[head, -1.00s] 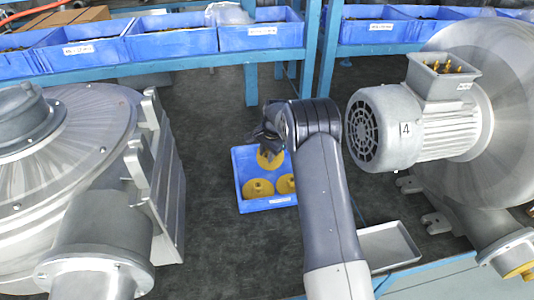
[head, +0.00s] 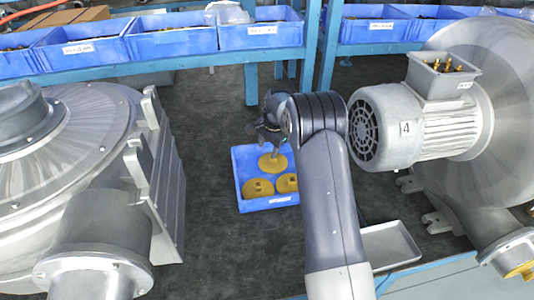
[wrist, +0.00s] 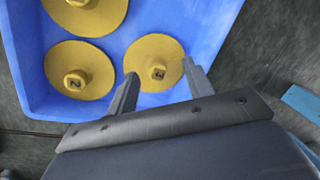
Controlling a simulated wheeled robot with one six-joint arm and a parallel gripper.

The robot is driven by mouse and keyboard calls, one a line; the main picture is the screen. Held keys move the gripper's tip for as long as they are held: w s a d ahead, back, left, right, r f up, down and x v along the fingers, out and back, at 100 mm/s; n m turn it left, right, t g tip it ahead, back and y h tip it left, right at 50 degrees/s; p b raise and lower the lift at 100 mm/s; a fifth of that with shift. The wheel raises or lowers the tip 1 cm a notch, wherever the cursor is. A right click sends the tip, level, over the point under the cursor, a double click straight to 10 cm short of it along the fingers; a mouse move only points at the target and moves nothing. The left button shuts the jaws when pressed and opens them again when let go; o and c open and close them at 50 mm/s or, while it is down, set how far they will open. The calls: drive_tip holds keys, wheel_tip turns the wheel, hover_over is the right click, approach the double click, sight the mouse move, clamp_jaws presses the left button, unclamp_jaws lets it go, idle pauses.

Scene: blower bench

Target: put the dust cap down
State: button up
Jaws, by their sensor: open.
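The yellow dust cap (head: 272,163) lies in the blue bin (head: 241,183), at its far side, with two more yellow caps (head: 258,189) nearer the front. In the wrist view the cap (wrist: 166,50) lies flat with its knob up, beside the other two caps (wrist: 80,70). My gripper (head: 275,143) is above the cap in the head view. Its two fingers are spread with nothing between them; in the wrist view my gripper (wrist: 160,71) has one fingertip on each side of the cap's knob, seemingly apart from it.
A grey blower (head: 70,140) stands at the left and another with a motor (head: 400,128) at the right. A metal tray (head: 390,246) lies right of my arm. A shelf of blue bins (head: 170,36) runs along the back. Dark bench surface is free around the bin.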

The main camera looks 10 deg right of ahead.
wheel_tip(320, 180, up, 9)
drive_tip(key=s, duration=0.1)
drive_tip(key=shift+s+d+f+b, duration=0.2)
drive_tip(key=shift+d+b, duration=0.1)
drive_tip(key=shift+d, duration=0.15)
drive_tip(key=shift+f, duration=0.1)
hover_over(267, 166)
wheel_tip(267, 166, down, 12)
drive_tip(key=shift+f+p, duration=0.25)
drive_tip(key=shift+p, duration=0.2)
drive_tip(key=shift+w+r+p, duration=0.1)
drive_tip(key=shift+r+p, duration=0.3)
drive_tip(key=shift+r, duration=0.3)
drive_tip(key=shift+r+b, duration=0.45)
drive_tip(key=shift+r, duration=0.55)
